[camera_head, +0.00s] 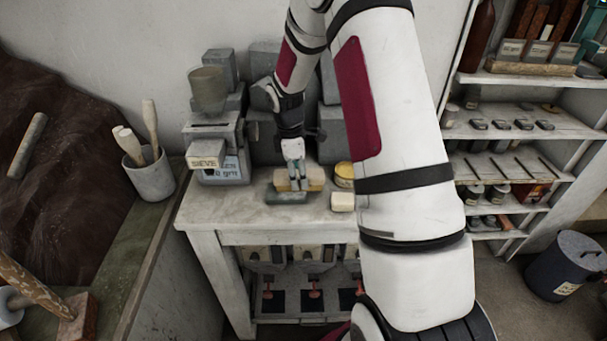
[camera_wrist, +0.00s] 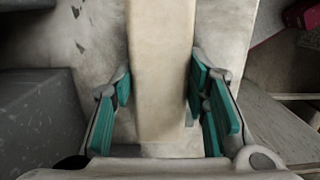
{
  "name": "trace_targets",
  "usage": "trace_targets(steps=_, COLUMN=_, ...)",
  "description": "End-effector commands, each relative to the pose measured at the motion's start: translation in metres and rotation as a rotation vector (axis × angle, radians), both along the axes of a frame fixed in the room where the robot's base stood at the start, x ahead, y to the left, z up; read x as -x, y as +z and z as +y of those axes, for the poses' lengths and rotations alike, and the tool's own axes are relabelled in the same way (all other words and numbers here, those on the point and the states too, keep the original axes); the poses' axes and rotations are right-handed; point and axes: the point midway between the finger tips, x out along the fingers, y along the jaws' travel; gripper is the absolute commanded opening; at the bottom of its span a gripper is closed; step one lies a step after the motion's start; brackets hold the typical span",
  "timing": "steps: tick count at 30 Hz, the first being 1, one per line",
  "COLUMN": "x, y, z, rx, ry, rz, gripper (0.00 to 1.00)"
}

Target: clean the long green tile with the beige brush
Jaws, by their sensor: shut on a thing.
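My gripper (camera_head: 297,183) reaches down to the worktable and is shut on the beige brush (camera_head: 316,184). In the wrist view the brush (camera_wrist: 161,70) runs lengthwise between the green finger pads of my gripper (camera_wrist: 160,88). The long green tile (camera_head: 288,198), dull grey-green, lies flat on the table just in front of the brush and the fingers. Whether the brush touches the tile, I cannot tell; its underside is hidden. I cannot make out the tile for sure in the wrist view.
A pale block (camera_head: 342,202) and a yellow-lidded tub (camera_head: 345,172) stand right of the gripper. The worktable's (camera_head: 245,222) front left is clear. A pot of tools (camera_head: 150,178) is farther left.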

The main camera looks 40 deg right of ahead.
Motion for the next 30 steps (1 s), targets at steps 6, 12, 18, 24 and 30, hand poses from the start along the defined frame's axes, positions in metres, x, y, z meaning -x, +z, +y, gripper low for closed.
trace_targets(steps=6, x=-0.004, y=0.0, z=0.005, rx=0.001, ry=0.0, rz=-0.001, gripper=0.19)
trace_targets(steps=12, x=-0.011, y=0.0, z=0.015, rx=0.0, ry=0.001, rz=-0.001, gripper=0.19)
trace_targets(steps=18, x=-0.014, y=0.0, z=0.021, rx=0.001, ry=-0.001, rz=-0.001, gripper=0.19)
trace_targets(steps=24, x=-0.01, y=0.001, z=0.016, rx=0.0, ry=-0.002, rz=0.0, gripper=0.19)
trace_targets(steps=30, x=-0.003, y=0.001, z=0.005, rx=0.001, ry=-0.002, rz=-0.001, gripper=0.19)
